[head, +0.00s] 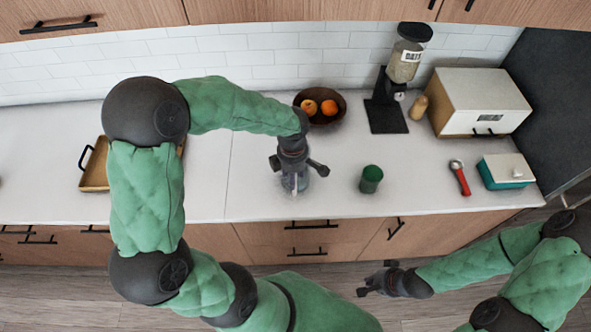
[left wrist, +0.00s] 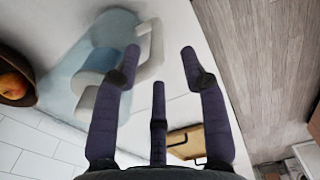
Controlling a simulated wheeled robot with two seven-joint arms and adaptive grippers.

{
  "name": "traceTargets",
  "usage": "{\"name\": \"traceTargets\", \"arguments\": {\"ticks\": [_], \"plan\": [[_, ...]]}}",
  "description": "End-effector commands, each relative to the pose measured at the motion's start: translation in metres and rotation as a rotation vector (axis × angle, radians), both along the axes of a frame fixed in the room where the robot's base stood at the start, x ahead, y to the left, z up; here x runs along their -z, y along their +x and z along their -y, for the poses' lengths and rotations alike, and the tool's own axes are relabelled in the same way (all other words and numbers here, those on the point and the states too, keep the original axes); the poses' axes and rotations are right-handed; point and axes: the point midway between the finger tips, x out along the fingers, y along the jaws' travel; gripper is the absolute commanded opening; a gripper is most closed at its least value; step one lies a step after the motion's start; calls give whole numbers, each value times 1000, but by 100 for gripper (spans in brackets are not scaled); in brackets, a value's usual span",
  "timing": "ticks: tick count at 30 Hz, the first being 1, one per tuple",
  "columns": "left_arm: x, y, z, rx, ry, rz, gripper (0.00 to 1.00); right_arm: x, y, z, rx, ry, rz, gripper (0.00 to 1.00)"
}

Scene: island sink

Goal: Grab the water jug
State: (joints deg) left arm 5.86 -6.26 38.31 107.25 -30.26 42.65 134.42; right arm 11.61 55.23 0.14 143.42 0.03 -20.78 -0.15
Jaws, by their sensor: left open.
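The water jug is a clear, pale blue vessel with a white handle. In the head view the jug (head: 296,184) stands on the counter, mostly covered by my left gripper (head: 297,168) above it. In the left wrist view the jug (left wrist: 98,62) is at upper left. My left gripper (left wrist: 162,65) is open; one finger overlaps the jug and the handle shows between the spread fingers. I cannot tell whether they touch. My right gripper (head: 374,280) is empty, its fingers apart, in front of the counter and well away from the jug.
A fruit bowl (head: 337,117) stands behind the jug, and a green cup (head: 370,179) to its right. Further right are a dispenser (head: 405,58), a red-handled tool (head: 461,178), a teal box (head: 503,179) and a white-topped box (head: 484,88). A wooden tray (head: 94,170) lies left.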

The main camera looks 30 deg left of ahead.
Motion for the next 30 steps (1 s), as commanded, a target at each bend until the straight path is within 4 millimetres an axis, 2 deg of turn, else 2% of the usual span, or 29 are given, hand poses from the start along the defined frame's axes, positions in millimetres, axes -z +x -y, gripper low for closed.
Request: {"name": "traceTargets", "arguments": {"ticks": [6,9,17,18,22,23,30], "plan": [[31,4,3,0,-1,-4,43,-2,0,0,0,0,0,0],[39,4,3,0,-1,-3,43,-2,0,0,0,0,0,0],[42,4,3,0,-2,-1,43,-2,0,0,0,0,0,0],[42,4,3,0,-2,-1,40,-2,0,0,0,0,0,0],[42,4,3,1,-1,0,4,-2,0,0,0,0,0,0],[42,4,3,1,-1,0,0,-2,0,0,0,0,0,0],[41,5,3,0,-1,3,0,-2,0,0,0,0,0,0]]}}
